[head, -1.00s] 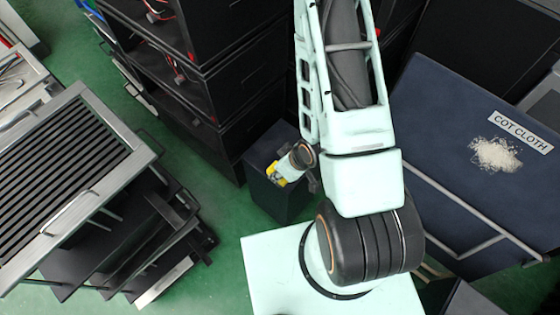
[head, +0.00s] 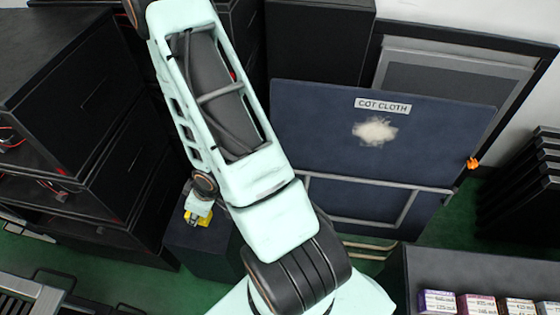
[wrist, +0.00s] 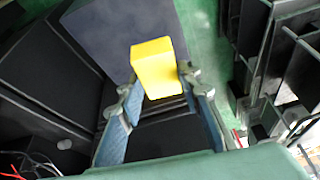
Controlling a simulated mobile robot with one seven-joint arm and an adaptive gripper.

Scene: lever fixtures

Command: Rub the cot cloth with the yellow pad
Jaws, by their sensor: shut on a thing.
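The cot cloth (head: 320,125) is a dark navy sheet on a tilted grey frame, right of centre in the head view, with a label reading COT CLOTH. A pale, whitish smudge (head: 375,131) lies on it below the label. My gripper (head: 197,212) is left of the cloth and apart from it. It is shut on the yellow pad (head: 203,220). In the wrist view the yellow pad (wrist: 155,65) sits between the two fingers (wrist: 158,92). The cloth does not clearly show in the wrist view.
A dark box (head: 192,252) stands below my gripper. Black cabinets (head: 120,160) fill the left side. A counter with small boxes (head: 480,302) is at the lower right. Black racks (head: 535,190) stand at the far right. An orange item (head: 473,162) is at the cloth's right edge. Green floor shows between.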

